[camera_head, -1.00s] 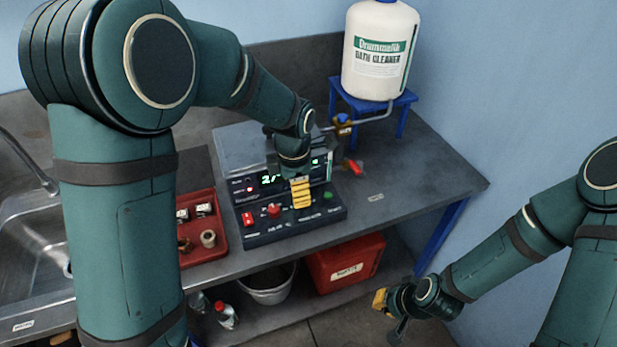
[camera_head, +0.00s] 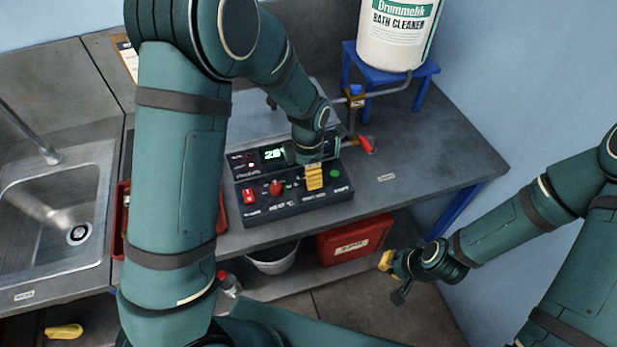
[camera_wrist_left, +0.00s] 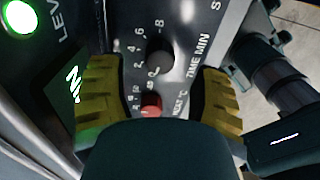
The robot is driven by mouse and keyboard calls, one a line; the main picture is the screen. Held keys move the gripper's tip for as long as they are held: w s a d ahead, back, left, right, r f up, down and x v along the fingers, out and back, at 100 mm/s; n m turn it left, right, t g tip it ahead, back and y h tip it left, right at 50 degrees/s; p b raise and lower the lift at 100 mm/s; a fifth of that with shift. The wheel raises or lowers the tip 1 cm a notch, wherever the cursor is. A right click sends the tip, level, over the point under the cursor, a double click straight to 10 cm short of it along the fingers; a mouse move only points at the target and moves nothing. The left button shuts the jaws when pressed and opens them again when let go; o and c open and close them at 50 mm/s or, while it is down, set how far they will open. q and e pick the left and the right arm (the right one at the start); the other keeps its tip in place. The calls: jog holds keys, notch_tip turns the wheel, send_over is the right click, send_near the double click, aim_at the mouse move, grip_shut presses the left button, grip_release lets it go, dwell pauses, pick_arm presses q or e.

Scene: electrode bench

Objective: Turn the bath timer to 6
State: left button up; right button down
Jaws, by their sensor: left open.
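The control box (camera_head: 262,206) stands on the bench, with a lit green display (camera_head: 275,154) and a red heat knob (camera_head: 276,188). The timer knob (camera_wrist_left: 159,57) is dark and round, with a "TIME MIN" label and a scale including 2, 4, 6 and 8. I cannot tell where it points. My left gripper (camera_wrist_left: 160,78) is open over the panel, its yellow fingers on either side of the timer knob; contact is unclear. In the head view, my left gripper (camera_head: 314,177) hides the timer. My right gripper (camera_head: 393,275) hangs off the bench; its opening is unclear.
A bath cleaner bottle (camera_head: 397,35) stands on a blue stand behind the box, with a red-handled valve (camera_head: 366,146) near the box. A sink (camera_head: 62,265) is at left. A red bin (camera_head: 354,238) sits below. Bench to the box's right is mostly clear.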

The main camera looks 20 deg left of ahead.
pick_arm(q)
jog(key=shift+f, duration=1.55)
grip_shut()
